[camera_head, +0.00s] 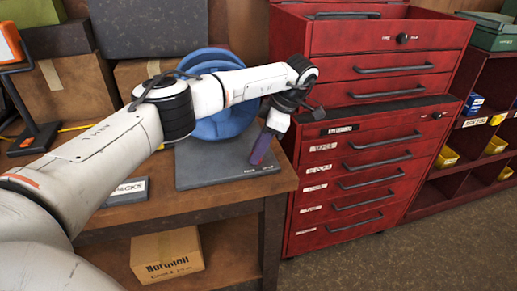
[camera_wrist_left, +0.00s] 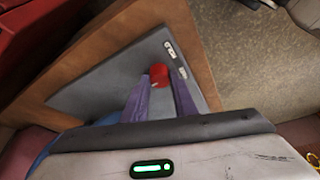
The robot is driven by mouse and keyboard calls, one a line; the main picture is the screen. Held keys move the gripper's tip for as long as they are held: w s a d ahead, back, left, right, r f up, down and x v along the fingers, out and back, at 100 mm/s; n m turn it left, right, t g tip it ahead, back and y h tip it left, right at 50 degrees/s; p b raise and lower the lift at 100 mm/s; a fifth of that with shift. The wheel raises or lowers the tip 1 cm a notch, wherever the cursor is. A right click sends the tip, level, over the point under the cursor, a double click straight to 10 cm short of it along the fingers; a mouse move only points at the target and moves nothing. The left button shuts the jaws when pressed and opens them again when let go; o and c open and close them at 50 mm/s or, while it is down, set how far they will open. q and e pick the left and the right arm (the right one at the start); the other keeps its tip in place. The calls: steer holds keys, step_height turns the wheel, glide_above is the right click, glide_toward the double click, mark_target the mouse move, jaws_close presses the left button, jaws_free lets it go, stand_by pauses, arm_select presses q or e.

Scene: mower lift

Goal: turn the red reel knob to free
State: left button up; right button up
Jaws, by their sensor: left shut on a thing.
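The red reel knob (camera_wrist_left: 159,75) shows in the left wrist view, on the grey base plate (camera_wrist_left: 205,88) of the reel. My left gripper (camera_head: 257,158) reaches down to the plate's right part, with its purple fingers (camera_wrist_left: 162,84) on either side of the knob, shut on it. In the head view the fingers hide the knob. A blue reel (camera_head: 216,127) stands on the plate behind my arm, partly covered by it. White lettering (camera_wrist_left: 170,49) is on the plate beyond the knob, too small to read. My right gripper is not in view.
The plate lies on a wooden bench (camera_head: 225,205). A red drawer cabinet (camera_head: 345,175) stands close at the bench's right. Boxes (camera_head: 150,25) fill the back, and an orange-topped stand (camera_head: 35,137) is at the left. A labelled carton (camera_head: 166,255) sits below.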

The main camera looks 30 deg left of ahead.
arm_select(q)
steer(key=o, duration=1)
steer(key=shift+o, duration=0.2)
steer(key=shift+r, duration=0.1)
steer(key=v, duration=1)
steer(key=shift+b, duration=0.3)
steer(key=shift+w+d, duration=0.1)
steer(key=shift+d, duration=0.1)
